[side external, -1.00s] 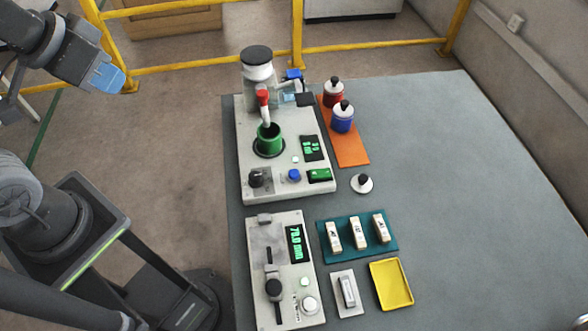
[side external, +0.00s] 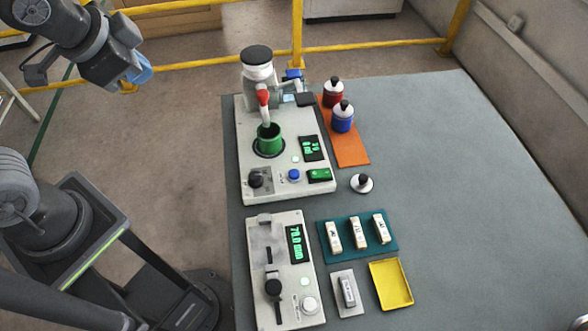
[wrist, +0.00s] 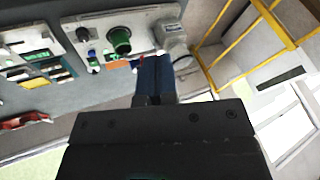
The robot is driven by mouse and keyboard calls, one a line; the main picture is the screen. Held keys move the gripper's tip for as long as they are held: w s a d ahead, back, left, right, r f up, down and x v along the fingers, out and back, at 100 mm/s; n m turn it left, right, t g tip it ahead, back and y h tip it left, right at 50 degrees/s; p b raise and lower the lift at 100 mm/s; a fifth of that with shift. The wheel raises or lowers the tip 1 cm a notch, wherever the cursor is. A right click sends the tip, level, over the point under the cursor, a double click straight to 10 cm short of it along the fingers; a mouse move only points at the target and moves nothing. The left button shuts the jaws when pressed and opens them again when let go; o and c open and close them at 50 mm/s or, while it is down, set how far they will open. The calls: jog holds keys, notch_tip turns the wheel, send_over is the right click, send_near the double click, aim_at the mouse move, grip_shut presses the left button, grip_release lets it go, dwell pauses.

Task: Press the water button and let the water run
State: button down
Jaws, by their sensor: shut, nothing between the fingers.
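On the panel's front are a blue button (side external: 294,175), a green switch (side external: 320,175) and a black knob (side external: 256,180). I cannot read which control is labelled for water. My gripper (side external: 141,75) is shut and empty, up at the left, well away from the panel. In the wrist view its blue fingers (wrist: 154,75) are together, and the green cup (wrist: 119,40) shows beyond them. No water stream is visible.
A second panel (side external: 262,235) with a slider and a 70.0 mm display stands in front. Several white tiles lie on a teal tray (side external: 391,240), beside a yellow tray (side external: 408,300). Red and blue-labelled jars (side external: 342,117) stand on an orange mat (side external: 351,154). The table's right side is free.

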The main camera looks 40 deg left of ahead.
jog(key=w+d+f+m+t, duration=0.2)
jog(key=w+d+f+m, duration=0.1)
jog(key=w+d+m, duration=0.75)
jog(key=m+t+h, duration=0.2)
jog(key=m, duration=1)
send_over(291, 172)
notch_tip(291, 172, down, 5)
jog(key=shift+f, duration=0.2)
jog(key=shift+f, duration=4.4)
jog(key=shift+f, duration=0.1)
jog(key=shift+f, duration=0.3)
